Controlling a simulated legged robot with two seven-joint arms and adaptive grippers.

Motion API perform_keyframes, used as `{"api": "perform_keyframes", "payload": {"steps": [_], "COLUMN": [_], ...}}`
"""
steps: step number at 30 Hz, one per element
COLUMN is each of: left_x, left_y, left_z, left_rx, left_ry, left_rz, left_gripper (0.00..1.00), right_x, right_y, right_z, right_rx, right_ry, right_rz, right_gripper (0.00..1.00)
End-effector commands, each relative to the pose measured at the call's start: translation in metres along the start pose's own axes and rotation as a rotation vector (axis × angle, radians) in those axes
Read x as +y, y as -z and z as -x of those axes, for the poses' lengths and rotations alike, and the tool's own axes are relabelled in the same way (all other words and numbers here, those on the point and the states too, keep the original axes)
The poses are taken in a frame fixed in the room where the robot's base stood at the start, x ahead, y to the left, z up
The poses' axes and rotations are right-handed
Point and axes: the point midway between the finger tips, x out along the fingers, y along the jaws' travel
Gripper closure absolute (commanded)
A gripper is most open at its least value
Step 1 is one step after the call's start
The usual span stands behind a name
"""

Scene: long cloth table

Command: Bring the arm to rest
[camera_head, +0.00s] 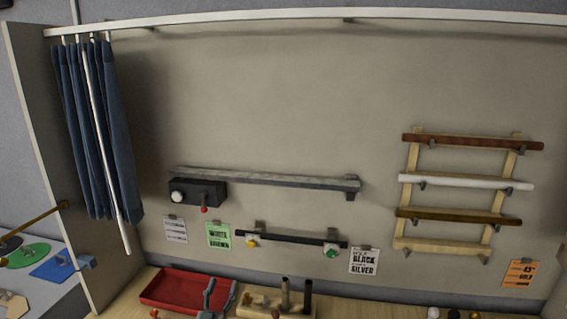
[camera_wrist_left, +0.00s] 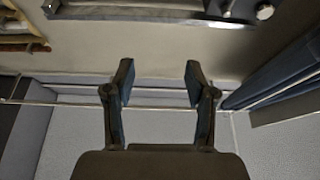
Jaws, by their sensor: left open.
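My left gripper (camera_head: 219,296) shows at the bottom edge of the head view, in front of the red tray (camera_head: 160,286). In the left wrist view the same gripper (camera_wrist_left: 158,76) has its two fingers spread apart with nothing between them. Most of the left arm is out of view below. My right gripper is in neither view.
A wooden block with dark upright pegs (camera_head: 285,297) stands right of my gripper. A blue curtain (camera_head: 92,130) hangs at the left. A wall rail (camera_head: 265,179), a dark box (camera_head: 197,193) and a wooden rack (camera_head: 463,195) are on the back panel.

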Motion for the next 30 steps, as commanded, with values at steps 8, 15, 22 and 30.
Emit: {"api": "perform_keyframes", "payload": {"steps": [8,15,22,30], "left_x": [-0.003,-0.002,0.002,0.016], "left_y": [-0.045,-0.096,-0.157,-0.190], "left_z": [0.038,0.096,0.201,0.371], "left_rx": [-0.169,-0.391,-0.737,-1.233], "left_ry": [0.031,0.063,0.091,0.091], "left_rz": [-0.004,-0.011,-0.021,-0.037], "left_gripper": [0.44,0.44,0.44,0.44], "right_x": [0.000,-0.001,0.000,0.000], "right_y": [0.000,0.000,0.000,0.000], "right_z": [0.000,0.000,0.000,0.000], "right_rx": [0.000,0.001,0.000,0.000], "right_ry": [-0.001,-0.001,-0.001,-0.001], "right_rz": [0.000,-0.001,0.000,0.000], "right_gripper": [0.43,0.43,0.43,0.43]}}
